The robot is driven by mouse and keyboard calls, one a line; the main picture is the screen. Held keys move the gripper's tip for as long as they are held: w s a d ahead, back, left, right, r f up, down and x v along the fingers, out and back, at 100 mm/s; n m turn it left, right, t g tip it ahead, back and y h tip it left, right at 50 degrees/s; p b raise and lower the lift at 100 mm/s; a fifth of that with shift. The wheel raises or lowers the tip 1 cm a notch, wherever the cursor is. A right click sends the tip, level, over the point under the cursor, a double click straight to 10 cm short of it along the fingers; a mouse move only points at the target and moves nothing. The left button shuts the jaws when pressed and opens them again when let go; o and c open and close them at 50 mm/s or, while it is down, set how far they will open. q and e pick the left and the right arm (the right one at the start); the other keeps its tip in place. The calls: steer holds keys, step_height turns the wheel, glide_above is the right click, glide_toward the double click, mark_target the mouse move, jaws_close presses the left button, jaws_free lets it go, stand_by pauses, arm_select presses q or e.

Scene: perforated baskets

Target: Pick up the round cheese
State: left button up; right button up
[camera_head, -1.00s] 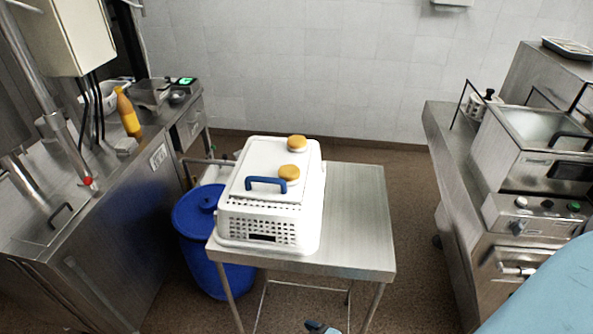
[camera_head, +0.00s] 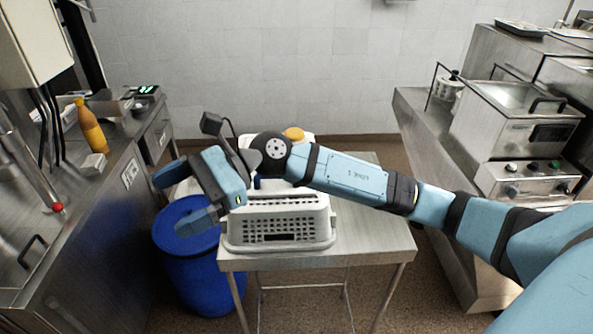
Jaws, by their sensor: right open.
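One round orange-yellow cheese (camera_head: 293,134) shows at the back of the white basket's lid, just above my arm. A second round cheese is hidden behind my right arm. The white perforated basket (camera_head: 283,228) stands on a steel table, its lid mostly covered by the arm. My right gripper (camera_head: 179,200) is open and empty, over the basket's left side, with its fingers pointing left, away from the visible cheese. My left gripper is out of view.
A blue barrel (camera_head: 190,250) stands left of the steel table (camera_head: 375,235). The left counter holds an orange bottle (camera_head: 90,127) and a scale. A fryer (camera_head: 520,120) is on the right. The table's right part is clear beneath my arm.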

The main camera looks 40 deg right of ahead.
steer(key=w+d+n+h, duration=0.35)
steer(key=d+h, duration=0.55)
steer(key=d, duration=0.5)
steer(key=w+d+n+h, duration=0.3)
steer(key=w+d+h, duration=0.2)
steer(key=d+h, duration=0.65)
steer(key=d+f+y, duration=0.1)
steer(key=f, duration=0.1)
steer(key=f+y+p, duration=0.1)
steer(key=f, duration=0.2)
steer(key=w+d+f+y, duration=0.1)
steer(key=f, duration=0.1)
steer(key=shift+d+f+t+p, duration=0.25)
steer(key=shift+d+t+p, duration=0.1)
steer(key=shift+t, duration=0.05)
steer(key=f, duration=0.1)
steer(key=w+f+p, duration=0.1)
steer(key=f, duration=0.1)
steer(key=f+p, duration=0.1)
steer(key=f, duration=0.1)
steer(key=shift+w+d, duration=0.15)
steer(key=shift+d, duration=0.25)
steer(key=shift+f, duration=0.1)
steer(key=c, duration=1)
